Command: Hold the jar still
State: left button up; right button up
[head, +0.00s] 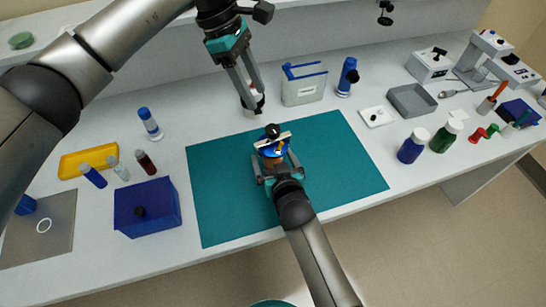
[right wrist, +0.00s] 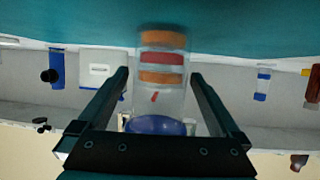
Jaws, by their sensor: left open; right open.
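The jar (right wrist: 161,85) is clear with orange and red bands and a blue lid (right wrist: 155,125). In the right wrist view it shows upside down between my right gripper's fingers (right wrist: 160,85), with a gap on each side. In the head view the jar's blue top (head: 269,153) shows on the teal mat, with a cream bar and a dark knob over it. My right gripper (head: 275,168) is open around the jar, which partly hides it. My left gripper (head: 254,107) is open behind the jar, near a small whitish cup; I cannot tell whether they touch.
The teal mat (head: 345,165) is otherwise clear. A blue box (head: 147,205) is at left. Blue-and-white (head: 412,147) and green (head: 444,136) bottles stand at right.

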grip_shut()
dwell(0.9)
dwell(0.9)
